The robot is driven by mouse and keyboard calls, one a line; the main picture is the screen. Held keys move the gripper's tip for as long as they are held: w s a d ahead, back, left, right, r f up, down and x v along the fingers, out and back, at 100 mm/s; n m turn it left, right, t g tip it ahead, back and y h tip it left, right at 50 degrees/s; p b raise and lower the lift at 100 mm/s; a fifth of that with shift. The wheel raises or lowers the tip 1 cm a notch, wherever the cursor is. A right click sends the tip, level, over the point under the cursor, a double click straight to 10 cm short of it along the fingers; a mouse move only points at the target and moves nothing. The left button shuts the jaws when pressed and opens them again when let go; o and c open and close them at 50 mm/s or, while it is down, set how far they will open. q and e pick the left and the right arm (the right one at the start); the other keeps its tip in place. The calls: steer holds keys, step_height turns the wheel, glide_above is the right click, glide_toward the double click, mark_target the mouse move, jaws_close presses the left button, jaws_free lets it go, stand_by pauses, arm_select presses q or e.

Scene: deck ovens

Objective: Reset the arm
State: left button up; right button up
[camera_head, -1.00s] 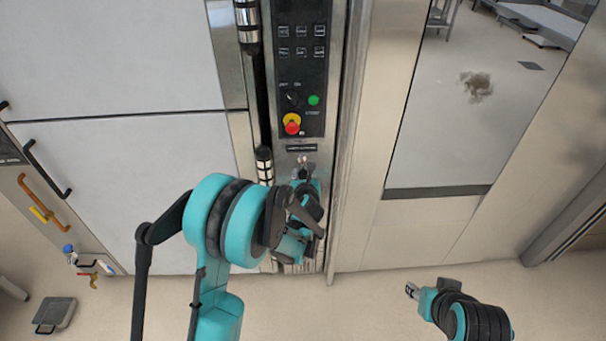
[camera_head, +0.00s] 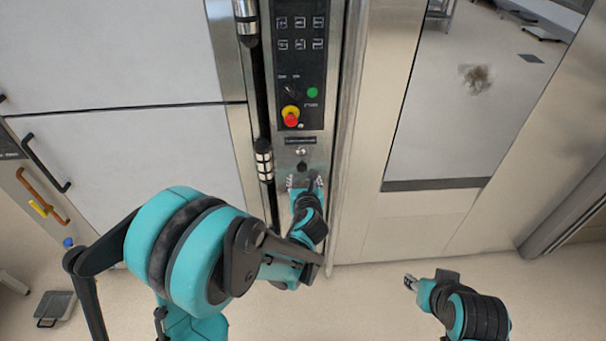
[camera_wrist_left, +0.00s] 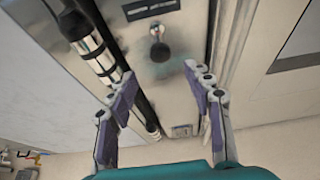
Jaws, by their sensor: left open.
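My left gripper (camera_head: 303,183) is in front of the lower part of the oven's control column, below the control panel (camera_head: 300,65). In the left wrist view its two fingers (camera_wrist_left: 163,98) are spread apart with nothing between them. Beyond them are the metal column face and a dark round knob or socket (camera_wrist_left: 160,52) with a small key-like part above it. My right gripper (camera_head: 410,282) is low at the right of the head view, over the floor and away from the oven. It is too small there to tell its jaw state.
A long black vertical handle (camera_head: 262,100) with metal collars runs along the left of the panel. A red emergency button (camera_head: 291,119) and a green button (camera_head: 312,92) are on the panel. A glass door (camera_head: 460,100) is at the right. Floor is open in front.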

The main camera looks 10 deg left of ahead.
arm_select(q)
steer(key=shift+v, duration=0.85)
steer(key=s+a+r+n+g+h, duration=0.1)
steer(key=s+n+g, duration=0.2)
steer(key=s+n, duration=0.9)
steer(key=s+a+r+n+g+h, duration=0.1)
steer(key=s+a+n+g+h, duration=0.1)
steer(key=s+n, duration=1.1)
steer(key=n, duration=0.7)
steer(key=shift+a+r+n+g+h, duration=0.25)
steer(key=shift+r+n+g+h, duration=0.05)
steer(key=shift+n+g, duration=0.1)
steer(key=shift+s, duration=0.1)
